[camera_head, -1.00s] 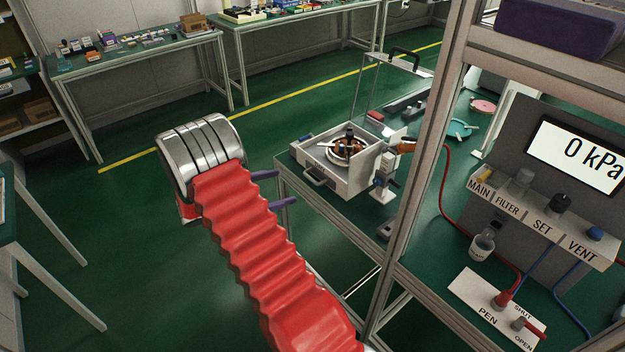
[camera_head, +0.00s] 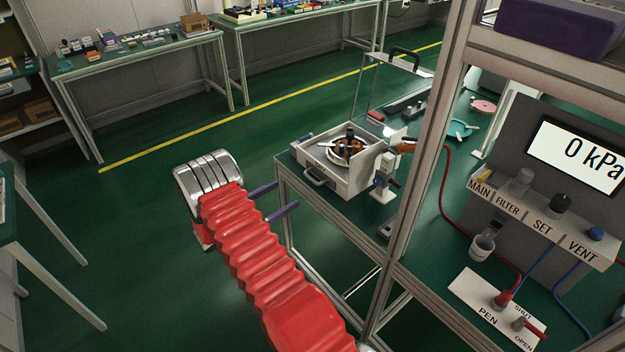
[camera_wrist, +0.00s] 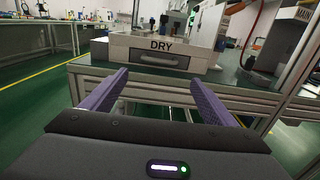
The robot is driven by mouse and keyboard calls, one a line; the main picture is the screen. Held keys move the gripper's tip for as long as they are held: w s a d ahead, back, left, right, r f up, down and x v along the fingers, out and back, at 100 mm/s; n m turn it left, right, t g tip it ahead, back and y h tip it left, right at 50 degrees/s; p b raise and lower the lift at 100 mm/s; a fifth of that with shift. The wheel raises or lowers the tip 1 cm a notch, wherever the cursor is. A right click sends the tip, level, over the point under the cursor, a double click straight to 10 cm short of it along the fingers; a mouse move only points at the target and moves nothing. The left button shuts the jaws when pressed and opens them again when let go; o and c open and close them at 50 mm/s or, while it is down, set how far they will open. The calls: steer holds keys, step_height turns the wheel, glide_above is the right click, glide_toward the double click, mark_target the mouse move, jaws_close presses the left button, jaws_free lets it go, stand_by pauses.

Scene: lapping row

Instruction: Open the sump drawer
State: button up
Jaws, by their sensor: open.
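The sump drawer (camera_wrist: 150,55) is the pale front marked DRY in the wrist view, with a dark pull handle (camera_wrist: 165,61) below the label. It looks shut. In the head view the handle (camera_head: 320,178) shows on the front of the white lapping unit (camera_head: 338,166), which stands at the bench's left end. My gripper (camera_wrist: 159,80) is open and empty, its two purple fingers pointing toward the drawer front, below and short of the handle. In the head view my gripper (camera_head: 270,199) is left of the bench edge, apart from the unit.
The green bench top (camera_head: 414,226) has a metal frame edge below the drawer. A metal post (camera_head: 418,165) rises to the right. A clear raised lid (camera_head: 392,85) stands behind the unit. The floor (camera_head: 130,230) on the left is free.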

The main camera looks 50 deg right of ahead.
mark_target(312, 180)
steer(key=d, duration=0.4)
steer(key=s+d, duration=0.1)
steer(key=d, duration=0.8)
steer(key=shift+s+d, duration=0.15)
steer(key=shift+s, duration=0.15)
steer(key=c, duration=1.2)
steer(key=shift+s, duration=0.1)
steer(key=shift+c, duration=0.2)
